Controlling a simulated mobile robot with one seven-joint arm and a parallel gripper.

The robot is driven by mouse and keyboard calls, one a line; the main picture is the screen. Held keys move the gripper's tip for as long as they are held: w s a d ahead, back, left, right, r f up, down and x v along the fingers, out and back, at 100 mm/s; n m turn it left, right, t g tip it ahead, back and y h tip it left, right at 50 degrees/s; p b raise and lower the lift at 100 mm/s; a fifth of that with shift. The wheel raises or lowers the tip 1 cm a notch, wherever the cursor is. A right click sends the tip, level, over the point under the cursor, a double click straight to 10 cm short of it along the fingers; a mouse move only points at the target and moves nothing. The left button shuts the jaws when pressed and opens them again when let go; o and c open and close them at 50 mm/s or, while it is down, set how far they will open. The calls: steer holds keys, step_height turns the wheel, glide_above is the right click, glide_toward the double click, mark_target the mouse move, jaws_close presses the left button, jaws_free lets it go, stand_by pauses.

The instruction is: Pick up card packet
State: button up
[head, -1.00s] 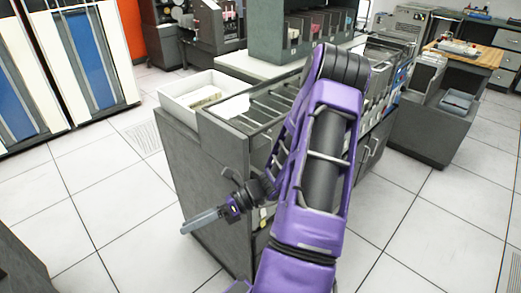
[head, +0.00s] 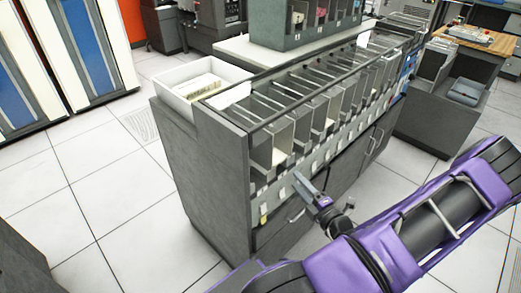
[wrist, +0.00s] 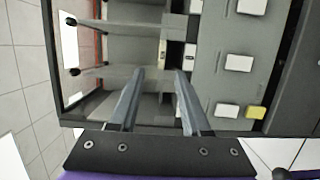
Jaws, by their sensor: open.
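A pale, cream-coloured stack that looks like cards (head: 203,86) lies in an open white tray (head: 178,75) on the near left corner of the grey sorter cabinet. A small pale piece (head: 279,157) also shows in the nearest pocket of the row; I cannot tell whether it is a card packet. My gripper (head: 301,181) is in front of the cabinet's pocket row, near its closest end. In the wrist view my gripper (wrist: 160,72) is open, its two grey fingers apart with nothing held between them. They point toward the grey pockets (wrist: 128,50).
The sorter cabinet (head: 205,175) has several open pockets with metal dividers and small white labels along the front edge. Its doors are below. A grey unit (head: 305,30) stands on the surface behind. Tiled floor (head: 95,185) is clear at the left.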

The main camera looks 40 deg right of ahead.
mark_target(279, 163)
steer(key=w, duration=0.2)
steer(key=w+d, duration=0.1)
steer(key=w, duration=0.4)
steer(key=shift+w+d+b, duration=0.2)
steer(key=shift+w+b, duration=0.15)
steer(key=shift+w, duration=0.05)
steer(key=w, duration=0.3)
steer(key=w+b, duration=0.1)
steer(key=w, duration=0.1)
steer(key=shift+w+d+f, duration=0.1)
steer(key=shift+d+f, duration=0.15)
steer(key=shift+d, duration=0.15)
jaws_close()
